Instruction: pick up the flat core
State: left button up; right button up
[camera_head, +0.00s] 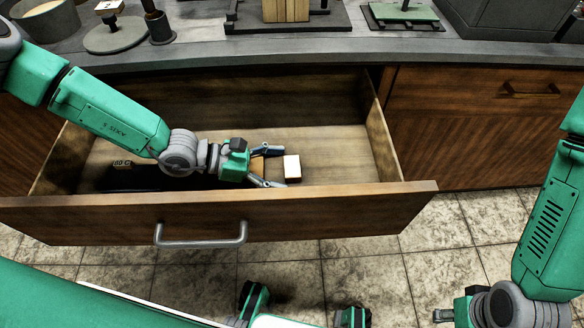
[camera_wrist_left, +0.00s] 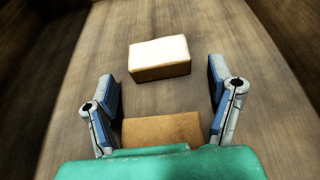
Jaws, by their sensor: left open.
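Two small blocks lie on the floor of the open drawer (camera_head: 345,150); I cannot tell for sure which is the flat core. One block with a pale top (camera_head: 292,168) lies just beyond my left fingertips, and it shows ahead of them in the left wrist view (camera_wrist_left: 159,52). A flatter tan block (camera_wrist_left: 162,129) lies back between the open fingers, close to the palm, partly hidden by the gripper body. My left gripper (camera_head: 276,168) is open and low inside the drawer. My right gripper (camera_head: 443,315) is at the lower right, outside the drawer, its jaws unclear.
The drawer's front panel with its metal handle (camera_head: 201,240) stands between my body and the blocks. A dark item with a small label (camera_head: 122,164) lies at the drawer's left, partly under my left arm. The grey worktop (camera_head: 330,48) above holds several tools.

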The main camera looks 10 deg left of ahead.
pick_arm(q)
jog(key=c, duration=1.3)
